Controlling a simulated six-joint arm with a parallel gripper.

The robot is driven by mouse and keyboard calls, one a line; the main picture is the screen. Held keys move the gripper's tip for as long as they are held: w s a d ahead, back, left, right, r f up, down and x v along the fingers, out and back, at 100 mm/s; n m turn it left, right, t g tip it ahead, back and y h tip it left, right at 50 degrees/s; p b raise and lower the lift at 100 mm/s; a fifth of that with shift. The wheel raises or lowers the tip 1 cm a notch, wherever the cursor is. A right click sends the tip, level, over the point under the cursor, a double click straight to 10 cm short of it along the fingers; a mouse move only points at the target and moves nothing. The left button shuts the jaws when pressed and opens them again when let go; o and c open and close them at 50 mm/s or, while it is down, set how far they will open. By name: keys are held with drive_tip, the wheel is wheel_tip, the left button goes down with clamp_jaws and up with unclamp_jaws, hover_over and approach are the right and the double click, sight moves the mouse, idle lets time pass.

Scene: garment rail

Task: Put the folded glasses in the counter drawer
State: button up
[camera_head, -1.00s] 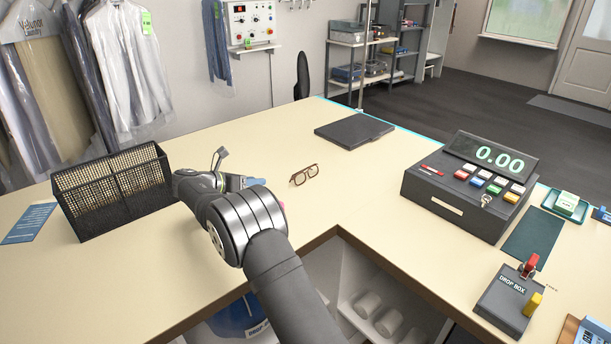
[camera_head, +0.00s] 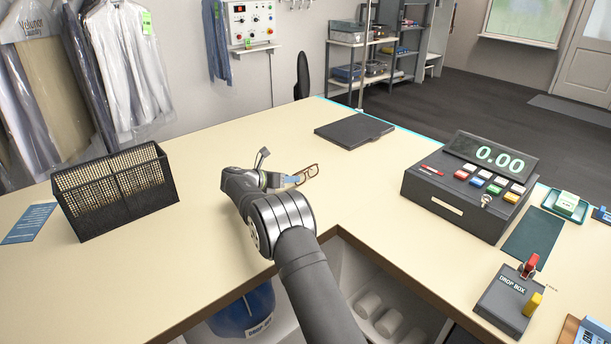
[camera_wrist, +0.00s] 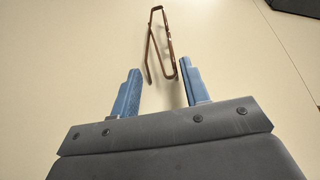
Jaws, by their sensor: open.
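The folded brown glasses (camera_head: 308,172) lie on the cream counter, just past the tip of my gripper (camera_head: 288,181). In the wrist view the glasses (camera_wrist: 157,45) lie ahead of my open gripper (camera_wrist: 160,88), and their near end reaches in between the blue fingertips, closer to the right one. I cannot tell whether that finger touches them. Nothing is held. I cannot make out a drawer as such; below the counter's inner edge there is an open space with shelves (camera_head: 352,290).
A black mesh basket (camera_head: 115,190) stands on the left of the counter (camera_head: 130,270). A dark flat folder (camera_head: 354,131) lies behind the glasses. A cash register (camera_head: 468,190) and a drop box switch unit (camera_head: 508,300) are on the right. The counter around the glasses is clear.

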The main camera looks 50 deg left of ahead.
drive_tip(key=shift+w, duration=0.25)
drive_tip(key=c, duration=0.7)
